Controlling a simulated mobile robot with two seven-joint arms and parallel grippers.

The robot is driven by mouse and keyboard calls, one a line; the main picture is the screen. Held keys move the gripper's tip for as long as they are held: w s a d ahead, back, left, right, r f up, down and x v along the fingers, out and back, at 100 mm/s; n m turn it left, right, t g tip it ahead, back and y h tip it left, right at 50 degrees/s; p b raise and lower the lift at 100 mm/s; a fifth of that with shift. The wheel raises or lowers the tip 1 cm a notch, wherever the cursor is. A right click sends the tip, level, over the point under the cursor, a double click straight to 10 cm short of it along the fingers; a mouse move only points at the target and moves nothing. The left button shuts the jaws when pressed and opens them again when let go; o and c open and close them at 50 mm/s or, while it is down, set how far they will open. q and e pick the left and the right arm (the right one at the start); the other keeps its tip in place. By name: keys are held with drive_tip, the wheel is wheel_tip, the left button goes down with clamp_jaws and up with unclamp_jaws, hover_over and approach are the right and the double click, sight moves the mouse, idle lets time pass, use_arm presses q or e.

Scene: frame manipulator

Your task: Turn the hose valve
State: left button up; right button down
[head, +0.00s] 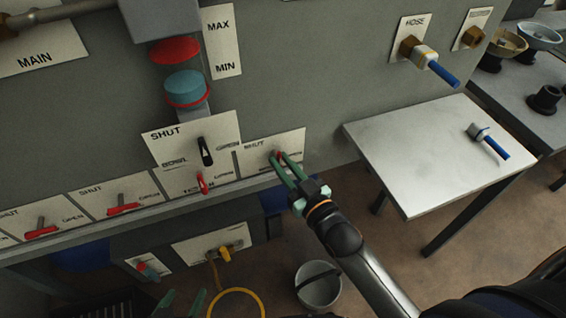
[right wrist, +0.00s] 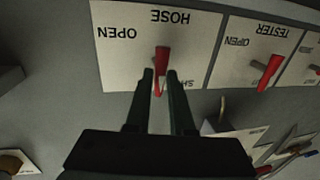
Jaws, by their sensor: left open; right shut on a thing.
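The hose valve's red lever (right wrist: 162,62) stands out from a white plate (right wrist: 122,50) marked HOSE and OPEN, with a third label partly hidden. The lettering is upside down in the right wrist view. My right gripper (right wrist: 160,75) is shut on the lever, with one dark finger on each side. In the head view this plate (head: 256,160) is at the lower right of the panel, and my right gripper's green fingers (head: 278,158) reach it, mostly covering the lever. My left gripper (head: 180,302) is open and empty at the bottom edge.
A tester lever (right wrist: 270,72) is beside the hose plate. A blue-handled fitting (head: 436,67) sits at the HOSE port on the panel. A pale table (head: 420,150) at the right holds another blue-handled part (head: 492,144). A bucket (head: 318,286) stands on the floor below.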

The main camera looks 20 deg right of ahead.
idle(0.6)
drive_tip(key=m+p, duration=0.1)
drive_tip(key=m, duration=0.2)
drive_tip(key=shift+d+t, duration=0.15)
drive_tip(key=shift+t, duration=0.15)
drive_tip(key=m, duration=0.3)
drive_tip(key=m+t+h, duration=0.1)
drive_tip(key=m, duration=0.3)
drive_tip(key=f+m, duration=0.1)
drive_tip(key=m, duration=0.3)
drive_tip(key=shift+d+t+h, duration=0.25)
drive_tip(key=shift+t+h, duration=0.05)
drive_tip(key=m, duration=0.3)
drive_tip(key=m+h, duration=0.1)
drive_tip(key=m, duration=0.2)
drive_tip(key=shift+f+h+b, duration=0.2)
drive_tip(key=shift+h+b, duration=0.1)
drive_tip(key=c, duration=0.8)
unclamp_jaws()
